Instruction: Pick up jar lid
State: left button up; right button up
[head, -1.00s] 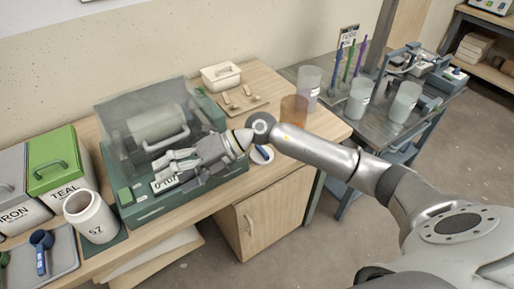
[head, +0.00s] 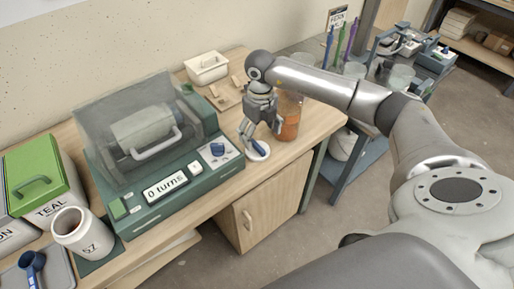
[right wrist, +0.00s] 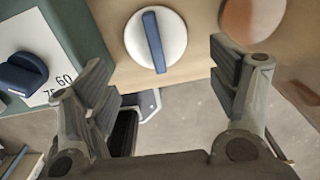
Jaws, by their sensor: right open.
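The jar lid (head: 259,153) is a round white disc with a blue bar handle. It lies flat near the table's front edge, just right of the green machine. In the right wrist view the lid (right wrist: 171,47) shows whole at the top, its blue bar nearly upright in the picture. My right gripper (head: 259,134) points down just above the lid, partly covering it in the head view. In the right wrist view its fingers (right wrist: 165,75) are wide apart and empty, with the lid beyond and between them. My left gripper is not in view.
A clear jar with orange contents (head: 289,122) stands close to the right of my gripper. The green machine (head: 165,205) with a clear hood and a blue knob (head: 217,149) is on the left. A white jar (head: 82,232) stands further left. A white box (head: 206,68) sits behind.

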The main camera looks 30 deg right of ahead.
aim_at(257, 145)
jog(key=shift+w+a+f+p, duration=0.1)
jog(key=shift+w+f+p, duration=0.2)
jog(key=shift+f, duration=1.25)
jog(key=shift+w+a+f+p, duration=0.1)
jog(key=shift+f+p, duration=0.3)
jog(key=shift+f, duration=1.15)
jog(key=c, duration=0.9)
